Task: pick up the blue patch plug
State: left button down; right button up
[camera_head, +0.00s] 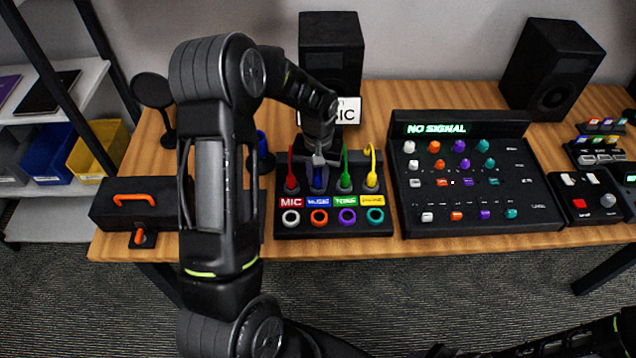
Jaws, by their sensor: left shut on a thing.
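The blue patch plug (319,180) stands in the patch panel (333,250), in the column above the blue MUSIC label. My left gripper (319,163) reaches down from above and is shut on the upper part of the blue plug. The gripper partly hides the plug, and I cannot tell whether the plug is still seated. A red plug (291,178) stands to its left, a green plug (345,178) and a yellow plug (372,176) to its right. My right arm shows at the lower right, but its gripper is not clearly in view.
Coloured ring sockets (319,217) line the panel's front. A mixer (480,205) reading NO SIGNAL stands to the right. Speakers (331,50) (553,70) stand behind. A black case (137,203) with an orange handle lies at the left. My left arm hides part of the table (160,250).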

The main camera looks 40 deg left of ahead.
aim_at(317, 176)
dwell(0.4)
pick_arm(q)
notch_tip(317, 176, up, 10)
jog(key=shift+r+b, duration=0.1)
jog(key=shift+b, duration=0.7)
pick_arm(e)
jog(key=shift+w+f, duration=0.1)
jog(key=shift+f, duration=0.6)
pick_arm(q)
jog(key=shift+s+a, duration=0.1)
pick_arm(e)
jog(key=shift+r, duration=0.1)
